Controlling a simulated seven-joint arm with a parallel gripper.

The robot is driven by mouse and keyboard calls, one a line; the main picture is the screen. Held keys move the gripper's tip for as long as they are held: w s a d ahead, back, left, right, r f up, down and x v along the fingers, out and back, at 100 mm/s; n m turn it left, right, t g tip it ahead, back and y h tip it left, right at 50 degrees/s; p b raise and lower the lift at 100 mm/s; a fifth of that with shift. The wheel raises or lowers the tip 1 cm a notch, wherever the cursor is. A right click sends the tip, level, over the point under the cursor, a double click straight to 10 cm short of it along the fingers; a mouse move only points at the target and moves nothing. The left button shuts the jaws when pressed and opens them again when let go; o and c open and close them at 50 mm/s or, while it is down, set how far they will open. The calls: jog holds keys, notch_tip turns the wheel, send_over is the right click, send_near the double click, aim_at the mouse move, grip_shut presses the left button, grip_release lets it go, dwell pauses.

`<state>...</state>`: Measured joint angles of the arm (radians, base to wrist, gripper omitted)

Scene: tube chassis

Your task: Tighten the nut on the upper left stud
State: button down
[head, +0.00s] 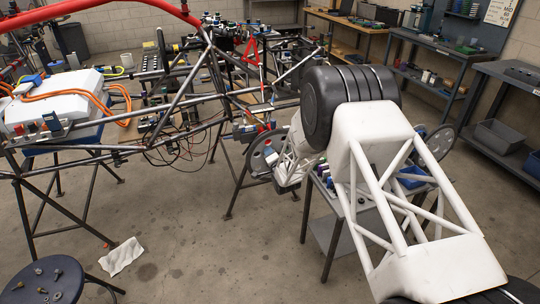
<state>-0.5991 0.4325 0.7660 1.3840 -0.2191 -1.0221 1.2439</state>
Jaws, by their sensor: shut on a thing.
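The tube chassis (190,118) is a dark steel frame standing on trestles across the left and middle. At its right end is a round grey disc (254,160), partly covered by the end of my arm. My gripper (271,157) is at this disc, small and far off, with its fingers hard to make out. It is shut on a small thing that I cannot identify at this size. The studs and the nut are too small or hidden behind my wrist. I cannot tell whether the held thing touches a stud.
My white and black arm fills the right half and hides part of a small bench (318,195) beside the disc. A round stool (42,282) with several bolts is at lower left. A white cloth (121,257) lies on the floor. Shelves (435,85) line the back right.

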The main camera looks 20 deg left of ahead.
dwell(0.4)
jog(key=m, duration=0.2)
jog(key=shift+r+m, duration=0.1)
jog(key=shift+m, duration=0.3)
jog(key=c, duration=0.8)
grip_release()
jog(key=shift+d+f, duration=0.1)
jog(key=shift+f, duration=0.1)
jog(key=shift+r+v, duration=0.1)
jog(key=shift+v, duration=1.8)
jog(key=shift+r+v, duration=0.15)
jog(key=shift+v, duration=1.75)
